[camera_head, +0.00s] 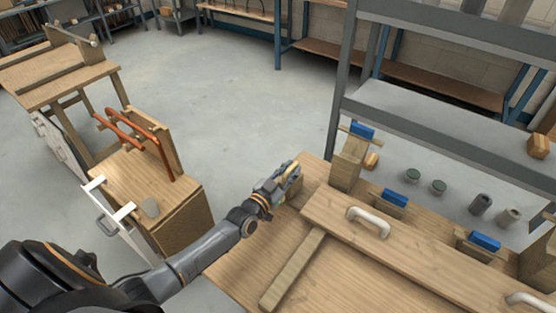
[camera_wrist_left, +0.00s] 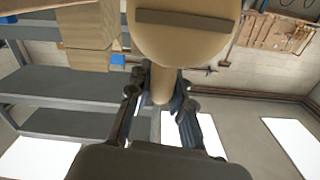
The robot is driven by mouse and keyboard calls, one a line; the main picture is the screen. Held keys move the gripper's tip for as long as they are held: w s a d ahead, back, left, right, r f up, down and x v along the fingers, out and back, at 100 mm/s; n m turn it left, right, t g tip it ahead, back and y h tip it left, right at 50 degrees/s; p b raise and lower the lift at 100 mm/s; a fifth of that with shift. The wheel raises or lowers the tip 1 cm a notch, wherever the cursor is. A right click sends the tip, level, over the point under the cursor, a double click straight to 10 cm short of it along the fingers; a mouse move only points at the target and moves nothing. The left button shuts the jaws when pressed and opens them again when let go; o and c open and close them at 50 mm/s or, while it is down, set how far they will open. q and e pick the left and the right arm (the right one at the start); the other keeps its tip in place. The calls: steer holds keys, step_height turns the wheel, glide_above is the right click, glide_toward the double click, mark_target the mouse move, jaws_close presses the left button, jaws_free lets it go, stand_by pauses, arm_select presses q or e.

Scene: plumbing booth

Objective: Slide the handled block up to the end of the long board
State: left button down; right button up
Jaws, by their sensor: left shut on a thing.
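My left gripper (camera_head: 279,184) is shut on a tan wooden handled block (camera_head: 293,171), at the far left corner of the workbench. In the left wrist view the block (camera_wrist_left: 180,45) has a broad rounded body with a dark strip, and its peg-like handle (camera_wrist_left: 162,88) is between the fingers. Whether the block touches the bench is unclear. A long wooden board (camera_head: 420,255) lies on the bench to the right, with a white curved handle (camera_head: 369,221) on it. A narrow wooden strip (camera_head: 292,270) lies left of it. My right gripper is out of view.
Blue-topped clamps (camera_head: 394,198) and a wooden post (camera_head: 346,165) stand along the bench's back edge. A grey shelf rack (camera_head: 420,100) rises behind. A wooden cabinet (camera_head: 150,195) with a copper pipe (camera_head: 140,140) stands left, across a floor gap.

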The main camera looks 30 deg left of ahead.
arm_select(q)
steer(key=d, duration=0.3)
steer(key=d+p, duration=0.1)
steer(key=d, duration=0.1)
steer(key=shift+s+d, duration=0.2)
steer(key=shift+s, duration=0.2)
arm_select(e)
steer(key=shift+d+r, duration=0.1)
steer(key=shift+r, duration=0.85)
arm_select(q)
steer(key=c, duration=1.2)
jaws_free()
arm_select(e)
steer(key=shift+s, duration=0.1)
arm_select(q)
steer(key=s, duration=0.4)
steer(key=s+a, duration=0.1)
steer(key=s, duration=0.7)
steer(key=shift+a, duration=0.35)
